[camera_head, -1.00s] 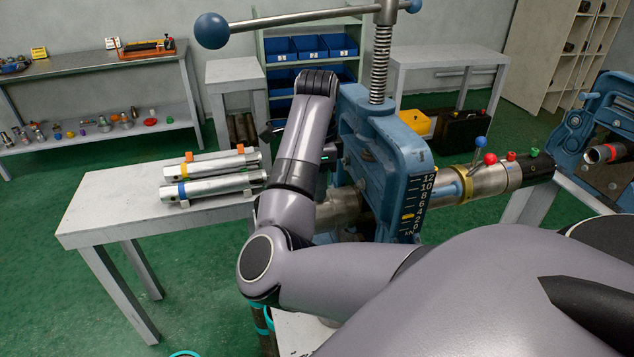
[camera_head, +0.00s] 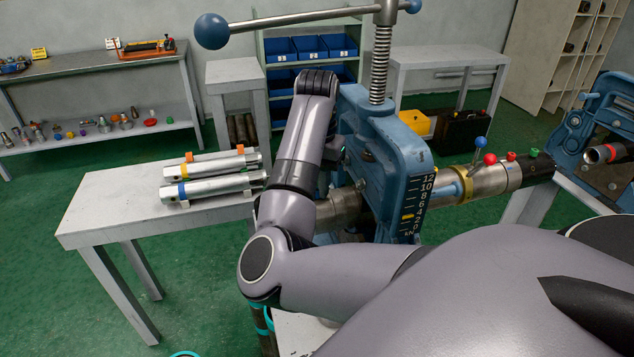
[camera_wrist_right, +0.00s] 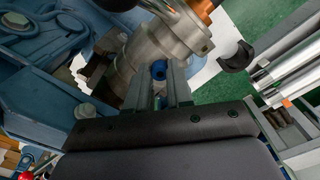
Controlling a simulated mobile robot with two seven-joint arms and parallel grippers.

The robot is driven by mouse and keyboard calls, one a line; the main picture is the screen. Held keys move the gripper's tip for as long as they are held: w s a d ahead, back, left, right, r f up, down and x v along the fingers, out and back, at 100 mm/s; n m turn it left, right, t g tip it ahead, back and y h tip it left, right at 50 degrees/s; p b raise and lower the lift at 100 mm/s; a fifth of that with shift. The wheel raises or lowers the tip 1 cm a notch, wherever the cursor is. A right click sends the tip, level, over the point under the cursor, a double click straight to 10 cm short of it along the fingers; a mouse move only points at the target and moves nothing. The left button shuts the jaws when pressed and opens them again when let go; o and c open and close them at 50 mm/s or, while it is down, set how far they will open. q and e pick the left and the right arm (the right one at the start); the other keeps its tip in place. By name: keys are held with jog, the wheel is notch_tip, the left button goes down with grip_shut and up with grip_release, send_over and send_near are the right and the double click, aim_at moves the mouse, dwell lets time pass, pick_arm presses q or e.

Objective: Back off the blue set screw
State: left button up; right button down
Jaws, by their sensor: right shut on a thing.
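The blue set screw (camera_wrist_right: 159,69) shows in the right wrist view as a small blue round head with a dark centre, beside a grey metal fitting (camera_wrist_right: 158,45). My right gripper (camera_wrist_right: 160,75) is shut on it, one grey finger on each side. In the head view my right arm (camera_head: 300,165) reaches to the left side of the blue vise (camera_head: 405,170), and the fingers and the screw are hidden there. A metal pipe (camera_head: 342,205) runs through the vise. My left gripper is not in view.
Two silver pipes (camera_head: 215,187) lie on a grey table (camera_head: 110,210) at left. Right of the vise, the pipe assembly (camera_head: 490,180) carries a blue-ended lever (camera_head: 481,142) and red and green knobs. A second blue vise (camera_head: 610,105) stands at far right.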

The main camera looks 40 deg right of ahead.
jog(key=n, duration=0.4)
jog(key=shift+f+n, duration=0.15)
jog(key=shift+n, duration=0.15)
jog(key=n, duration=0.3)
jog(key=shift+s+a+n, duration=0.1)
jog(key=shift+n, duration=0.3)
jog(key=n, duration=0.3)
jog(key=shift+f, duration=0.1)
jog(key=shift+n, duration=2.1)
jog(key=c, duration=1)
grip_release()
